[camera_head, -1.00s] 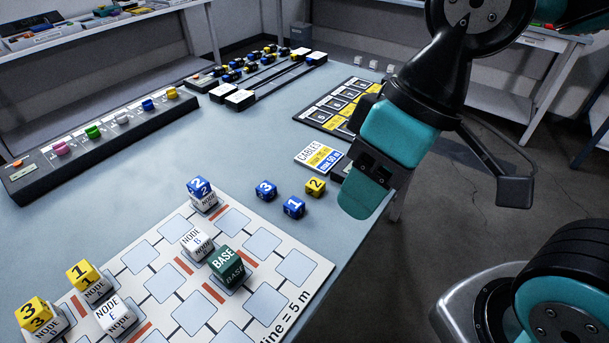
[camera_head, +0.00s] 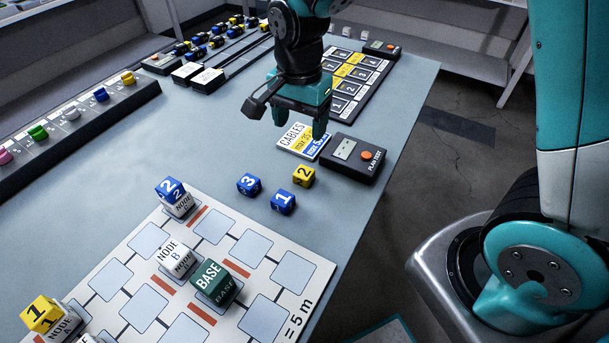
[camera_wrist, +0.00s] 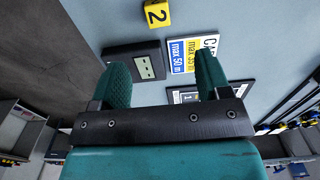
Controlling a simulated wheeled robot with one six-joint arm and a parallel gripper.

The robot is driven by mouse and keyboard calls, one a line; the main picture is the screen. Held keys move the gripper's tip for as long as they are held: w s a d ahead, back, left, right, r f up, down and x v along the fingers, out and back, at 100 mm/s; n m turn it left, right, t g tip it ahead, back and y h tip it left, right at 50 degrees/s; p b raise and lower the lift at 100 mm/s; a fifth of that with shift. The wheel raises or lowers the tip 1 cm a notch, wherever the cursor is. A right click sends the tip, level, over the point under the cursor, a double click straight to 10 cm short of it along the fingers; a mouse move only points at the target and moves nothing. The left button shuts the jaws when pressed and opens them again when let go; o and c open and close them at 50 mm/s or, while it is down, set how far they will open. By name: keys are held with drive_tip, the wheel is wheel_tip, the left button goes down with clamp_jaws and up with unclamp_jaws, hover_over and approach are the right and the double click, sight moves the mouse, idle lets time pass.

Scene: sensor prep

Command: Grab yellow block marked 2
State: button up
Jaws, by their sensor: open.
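The yellow block marked 2 (camera_head: 303,175) sits on the blue-grey table, right of the blue blocks marked 3 (camera_head: 249,184) and 1 (camera_head: 283,202). In the wrist view the yellow block (camera_wrist: 157,14) shows at the top edge, partly cut off, beyond my fingertips. My gripper (camera_head: 299,128) is open and empty, fingers down, above the CABLES card and farther back than the yellow block. In the wrist view the two teal fingers (camera_wrist: 162,72) stand wide apart with nothing between them.
A black meter (camera_head: 355,158) with an orange button lies right of the yellow block near the table edge. The CABLES card (camera_head: 288,141) lies behind it. The grid board (camera_head: 322,268) with NODE and BASE blocks is in front. Table left of the blue blocks is clear.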

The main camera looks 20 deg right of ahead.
hover_over(304, 172)
drive_tip(key=f, duration=0.9)
drive_tip(key=shift+a, duration=0.25)
drive_tip(key=f, duration=0.5)
drive_tip(key=shift+d, duration=0.3)
drive_tip(key=c, duration=1)
